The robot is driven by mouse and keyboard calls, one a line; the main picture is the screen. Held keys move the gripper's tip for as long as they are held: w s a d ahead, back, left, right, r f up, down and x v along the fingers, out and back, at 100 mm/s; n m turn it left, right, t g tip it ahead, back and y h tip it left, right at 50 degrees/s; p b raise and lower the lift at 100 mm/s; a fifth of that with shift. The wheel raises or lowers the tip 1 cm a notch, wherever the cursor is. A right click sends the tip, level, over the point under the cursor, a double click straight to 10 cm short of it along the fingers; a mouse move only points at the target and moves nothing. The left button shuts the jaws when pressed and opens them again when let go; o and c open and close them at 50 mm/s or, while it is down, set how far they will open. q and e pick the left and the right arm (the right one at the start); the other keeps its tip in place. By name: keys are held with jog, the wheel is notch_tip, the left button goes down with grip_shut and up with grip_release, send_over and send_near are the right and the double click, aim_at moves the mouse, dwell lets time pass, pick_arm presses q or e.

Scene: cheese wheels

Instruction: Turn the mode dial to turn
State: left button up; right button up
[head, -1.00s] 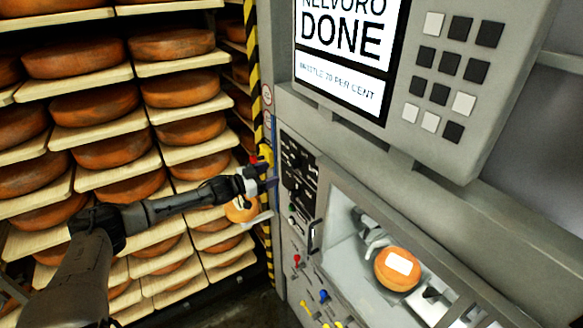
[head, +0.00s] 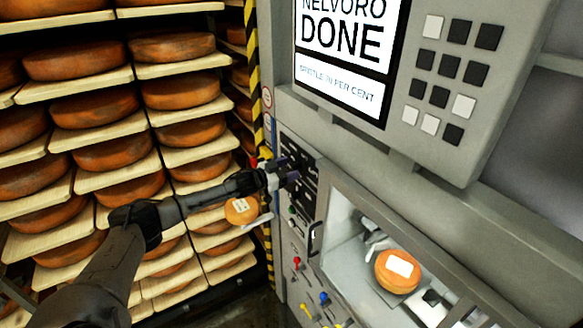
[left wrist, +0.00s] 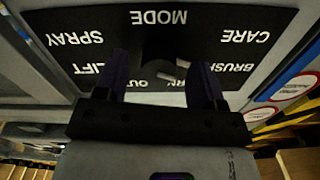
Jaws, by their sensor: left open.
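The black mode panel (left wrist: 235,22) shows upside down in the left wrist view, with white labels such as MODE, SPRAY, LIFT, CARE and BRUSH. The dark mode dial (left wrist: 165,48) is at its middle, with white marks near its lower part in the picture. My left gripper (left wrist: 168,72) is open, its two fingers on either side of the dial; whether they touch it I cannot tell. A "turn" label is not readable. In the head view my left gripper (head: 290,172) is at the black panel (head: 304,160) and hides part of it. My right gripper is not in view.
The machine screen (head: 343,60) reads DONE. A cheese wheel (head: 398,284) with a white label lies in the open bay. Another labelled cheese (head: 242,220) sits on a support below my left arm. Racks of cheese fill the left. Coloured knobs (head: 297,264) are below the panel.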

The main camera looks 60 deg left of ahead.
pick_arm(q)
jog(key=shift+w, duration=0.7)
jog(key=shift+c, duration=0.4)
jog(key=c, duration=0.8)
